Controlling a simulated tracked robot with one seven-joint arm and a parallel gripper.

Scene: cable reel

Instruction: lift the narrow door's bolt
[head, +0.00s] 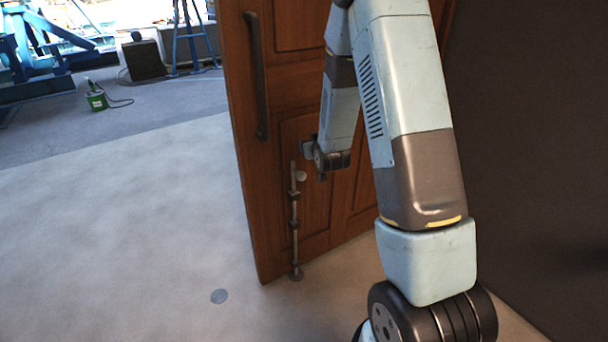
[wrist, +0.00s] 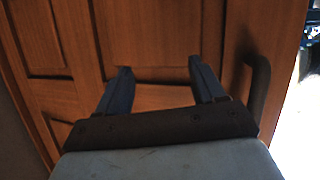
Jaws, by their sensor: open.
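The narrow door (head: 275,210) is a brown wooden panelled door, standing with its free edge toward the left in the head view. Its bolt (head: 294,225) is a thin grey vertical rod in brackets low on the door, with a pale knob (head: 300,176) near its top. The rod's foot is at the floor. My gripper (head: 306,148) is beside the door, a little above and right of the knob, mostly hidden by my wrist. In the wrist view my gripper (wrist: 160,80) is open and empty, its two fingers facing the door panels (wrist: 150,35). The bolt does not show there.
A dark vertical handle (head: 256,75) is on the door near its free edge; it also shows in the wrist view (wrist: 258,90). A green box (head: 96,100) and blue stands (head: 190,40) are far off. The floor to the left is clear.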

